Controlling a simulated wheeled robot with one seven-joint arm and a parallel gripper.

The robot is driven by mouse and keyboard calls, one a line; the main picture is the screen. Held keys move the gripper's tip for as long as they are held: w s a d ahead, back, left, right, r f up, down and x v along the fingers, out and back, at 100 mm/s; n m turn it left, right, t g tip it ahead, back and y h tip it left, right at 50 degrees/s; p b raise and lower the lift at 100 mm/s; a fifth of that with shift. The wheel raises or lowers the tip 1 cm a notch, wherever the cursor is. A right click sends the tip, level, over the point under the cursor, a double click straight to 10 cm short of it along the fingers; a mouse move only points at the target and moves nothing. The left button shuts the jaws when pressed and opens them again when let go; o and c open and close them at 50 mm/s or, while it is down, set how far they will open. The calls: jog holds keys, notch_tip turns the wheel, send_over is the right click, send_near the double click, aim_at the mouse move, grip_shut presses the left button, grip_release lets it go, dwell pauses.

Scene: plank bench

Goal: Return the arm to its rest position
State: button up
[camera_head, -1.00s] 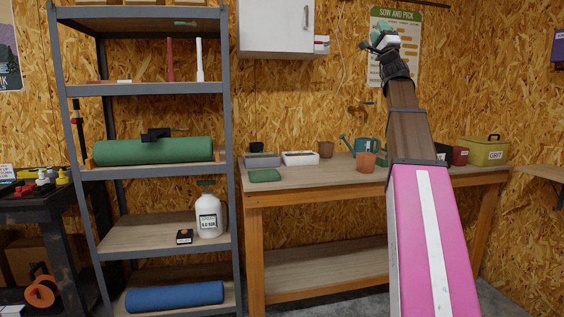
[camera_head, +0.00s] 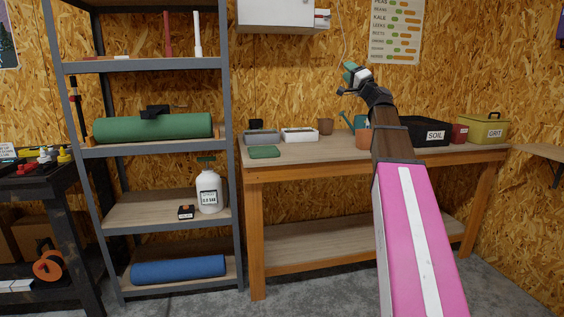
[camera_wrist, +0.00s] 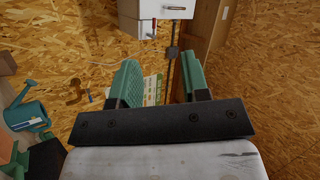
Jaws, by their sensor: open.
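My gripper (camera_head: 349,80) is raised above the plank bench (camera_head: 330,153) in the head view, in front of the wall and below the wall cabinet's level. In the wrist view my gripper (camera_wrist: 160,82) shows two green fingers spread apart with nothing between them. Beyond the fingers are the wall, a poster and the white cabinet (camera_wrist: 155,12). My arm, with brown and pink links, reaches up from the lower right of the head view. It hides part of the bench top.
On the bench stand a teal watering can (camera_head: 358,122), a terracotta pot (camera_head: 363,139), a black SOIL box (camera_head: 425,131) and a yellow GRIT box (camera_head: 485,129). A metal shelf (camera_head: 232,170) stands left of the bench. The watering can (camera_wrist: 25,112) also shows in the wrist view.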

jog(key=s+a+f+n+g+h, duration=0.1)
jog(key=s+a+f+g, duration=0.2)
jog(key=f, duration=1.1)
jog(key=a+f+n+g+h, duration=0.2)
jog(key=a+f+g, duration=0.2)
jog(key=f, duration=1)
jog(key=s+a+f+n+g+h, duration=0.1)
jog(key=s+a+f+g, duration=0.2)
jog(key=f, duration=1.1)
jog(key=s+d+f+n+g+h, duration=0.1)
jog(key=s+f+g+h, duration=0.3)
jog(key=s+f, duration=0.7)
jog(key=s+d+f+n+g+h, duration=0.1)
jog(key=s+d+f+g+h, duration=0.2)
jog(key=s+f, duration=0.8)
notch_tip(320, 180, down, 8)
jog(key=g+h, duration=0.2)
jog(key=g, duration=0.1)
jog(key=shift+s+f, duration=0.15)
jog(key=shift+s, duration=0.15)
